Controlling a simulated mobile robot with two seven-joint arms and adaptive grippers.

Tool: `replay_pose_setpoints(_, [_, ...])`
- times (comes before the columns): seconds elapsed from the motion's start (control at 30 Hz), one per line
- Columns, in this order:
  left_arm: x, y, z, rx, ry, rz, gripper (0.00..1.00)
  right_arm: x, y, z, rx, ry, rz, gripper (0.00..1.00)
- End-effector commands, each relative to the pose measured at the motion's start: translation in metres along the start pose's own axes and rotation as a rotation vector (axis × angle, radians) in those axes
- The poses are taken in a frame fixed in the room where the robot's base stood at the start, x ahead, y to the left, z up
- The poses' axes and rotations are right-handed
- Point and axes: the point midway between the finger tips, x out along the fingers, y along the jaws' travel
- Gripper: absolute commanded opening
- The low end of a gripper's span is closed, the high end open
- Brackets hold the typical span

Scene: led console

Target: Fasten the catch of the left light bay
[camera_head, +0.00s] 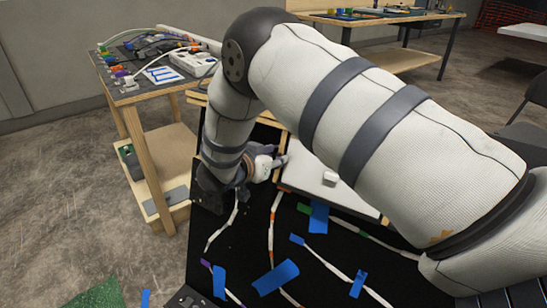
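The black console board (235,255) fills the lower middle of the view. A wood-framed bay with a white panel (310,172) is set in it, partly covered by my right arm. A small white block (330,179) sits on that panel. To its left is a wood-edged dark section (265,132), mostly hidden behind my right forearm; I cannot make out a catch there. My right gripper (268,164) is at the lower edge of this section, beside the wooden divider. Its fingers are small and partly hidden, so their opening is unclear. My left gripper is out of view.
Light strips with blue tape (276,277) cross the board below the gripper. A wooden side table (130,98) with cables and a power strip (193,64) stands at left. Another workbench (385,17) is at the back. A dark chair (530,105) is at right.

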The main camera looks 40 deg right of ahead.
Motion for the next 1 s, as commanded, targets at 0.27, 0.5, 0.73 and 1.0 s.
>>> replay_pose_setpoints(0.27, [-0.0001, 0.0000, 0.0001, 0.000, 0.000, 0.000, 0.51, -0.0005, -0.0001, -0.0002, 0.000, 0.000, 0.000, 0.00])
replay_pose_setpoints(0.5, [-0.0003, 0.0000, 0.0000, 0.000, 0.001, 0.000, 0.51, -0.0006, -0.0001, -0.0002, -0.010, 0.000, 0.000, 0.00])
replay_pose_setpoints(0.73, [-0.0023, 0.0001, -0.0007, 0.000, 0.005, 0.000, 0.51, -0.0009, -0.0007, -0.0007, -0.097, 0.001, 0.003, 0.00])
replay_pose_setpoints(1.0, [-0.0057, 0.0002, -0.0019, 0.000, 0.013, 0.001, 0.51, -0.0009, -0.0019, 0.0003, -0.325, -0.001, 0.008, 0.00])
